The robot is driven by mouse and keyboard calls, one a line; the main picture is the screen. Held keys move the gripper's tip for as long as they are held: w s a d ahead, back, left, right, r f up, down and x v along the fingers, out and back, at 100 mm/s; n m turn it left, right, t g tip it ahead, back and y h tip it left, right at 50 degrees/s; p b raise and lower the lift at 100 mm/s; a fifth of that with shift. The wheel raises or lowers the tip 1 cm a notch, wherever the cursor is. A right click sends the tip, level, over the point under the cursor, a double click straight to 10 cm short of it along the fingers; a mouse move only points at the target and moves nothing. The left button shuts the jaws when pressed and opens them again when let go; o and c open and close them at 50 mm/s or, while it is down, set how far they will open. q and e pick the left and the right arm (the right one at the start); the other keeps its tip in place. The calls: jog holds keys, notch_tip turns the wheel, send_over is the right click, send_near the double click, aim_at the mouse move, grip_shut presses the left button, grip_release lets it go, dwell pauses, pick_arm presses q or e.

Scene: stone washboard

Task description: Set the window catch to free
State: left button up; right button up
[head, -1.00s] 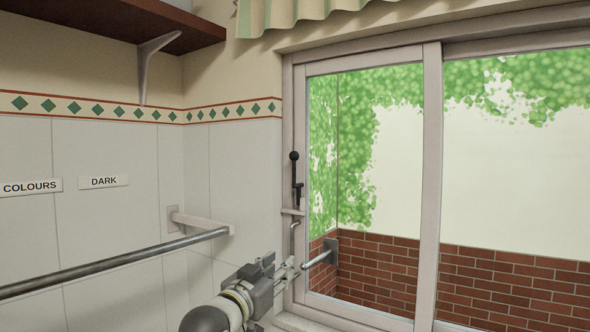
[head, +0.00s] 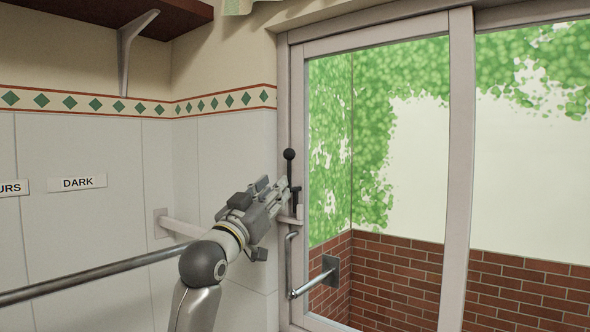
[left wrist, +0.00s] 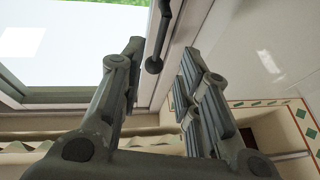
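The window catch (head: 292,175) is a black lever with a ball knob on top. It stands upright on the left window frame in the head view. In the left wrist view the catch (left wrist: 160,38) shows with its knob between the two fingers in the picture. My left gripper (head: 284,190) is open and empty, its fingertips close to the catch's left side and lower part. I cannot tell whether they touch it. The gripper also shows in the left wrist view (left wrist: 160,58), fingers spread. The right gripper is out of view.
A grey bent handle (head: 289,262) hangs on the frame below the catch. A metal rail (head: 100,273) runs along the tiled wall at left, behind my left arm. A brown shelf (head: 90,18) is above. The window pane (head: 420,150) is at right.

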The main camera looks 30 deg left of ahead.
aim_at(288, 170)
pick_arm(q)
jog(key=w+r+p, duration=0.1)
jog(key=w, duration=0.1)
jog(key=w+r+p, duration=0.2)
jog(key=shift+a+r, duration=0.15)
jog(key=shift+r, duration=0.05)
jog(key=w+p, duration=0.1)
jog(key=w, duration=0.2)
jog(key=shift+a+r+p, duration=0.2)
jog(key=shift+p, duration=0.15)
jog(key=shift+w+r, duration=0.15)
jog(key=shift+w, duration=0.3)
jog(key=shift+p, duration=0.3)
jog(key=shift+w, duration=0.1)
jog(key=shift+c, duration=0.6)
jog(key=c, duration=0.5)
jog(key=shift+a, duration=0.1)
grip_shut()
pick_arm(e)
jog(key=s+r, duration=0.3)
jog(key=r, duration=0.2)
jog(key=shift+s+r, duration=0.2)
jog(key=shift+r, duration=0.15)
